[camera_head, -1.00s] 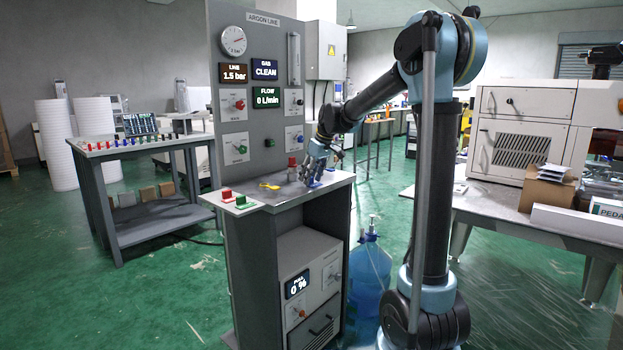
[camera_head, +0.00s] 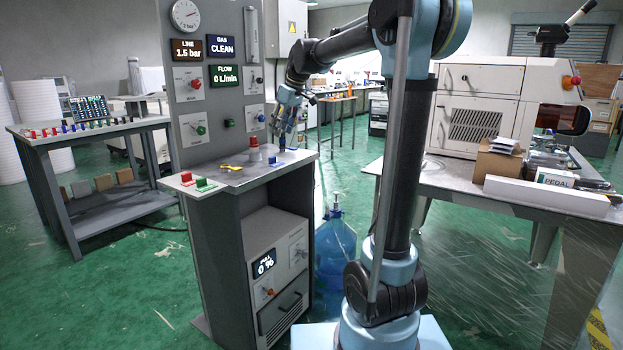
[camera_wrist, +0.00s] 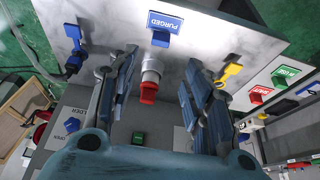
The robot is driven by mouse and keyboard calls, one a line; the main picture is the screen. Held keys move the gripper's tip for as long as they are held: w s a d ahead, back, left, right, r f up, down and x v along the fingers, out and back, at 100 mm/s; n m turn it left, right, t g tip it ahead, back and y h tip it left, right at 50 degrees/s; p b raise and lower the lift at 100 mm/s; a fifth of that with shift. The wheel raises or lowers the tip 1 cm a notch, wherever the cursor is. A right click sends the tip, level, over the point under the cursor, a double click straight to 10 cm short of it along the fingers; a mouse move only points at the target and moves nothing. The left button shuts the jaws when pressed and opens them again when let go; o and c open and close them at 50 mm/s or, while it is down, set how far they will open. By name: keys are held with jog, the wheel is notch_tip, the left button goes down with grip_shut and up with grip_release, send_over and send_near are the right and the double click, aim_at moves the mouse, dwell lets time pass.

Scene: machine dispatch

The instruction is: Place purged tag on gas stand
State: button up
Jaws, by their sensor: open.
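The blue PURGED tag (camera_wrist: 165,28) rests on the pale top of the gas stand (camera_wrist: 215,35), near its edge, in the wrist view. In the head view a small blue piece, probably this tag (camera_head: 273,161), lies on the stand top (camera_head: 240,180) below my gripper. My gripper (camera_head: 282,138) is raised above the stand top. In the wrist view its two fingers (camera_wrist: 162,60) are spread, with nothing held. The tag lies apart, beyond the fingertips. A red-capped post (camera_wrist: 149,82) shows between the fingers; it is also in the head view (camera_head: 254,147).
A yellow piece (camera_head: 231,167) lies on the stand top. Red (camera_head: 186,178) and green (camera_head: 205,185) tags sit at its left end. The grey Argon panel (camera_head: 215,105) rises behind. A blue bottle (camera_head: 335,245) stands on the floor beside the stand.

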jog(key=s+d+f+m+h, duration=0.1)
jog(key=s+d+f+m, duration=0.2)
jog(key=s+d+f, duration=0.4)
jog(key=s+d+f+m+h, duration=0.1)
jog(key=s+d+f+m, duration=0.2)
jog(key=s+d+f, duration=0.4)
jog(key=s+d+f+m+h, duration=0.1)
jog(key=s+d+f+m, duration=0.3)
jog(key=s+f, duration=1.1)
jog(key=s+d, duration=0.3)
jog(key=s, duration=0.6)
jog(key=shift+s+d+g+h, duration=0.3)
jog(key=shift+d, duration=0.1)
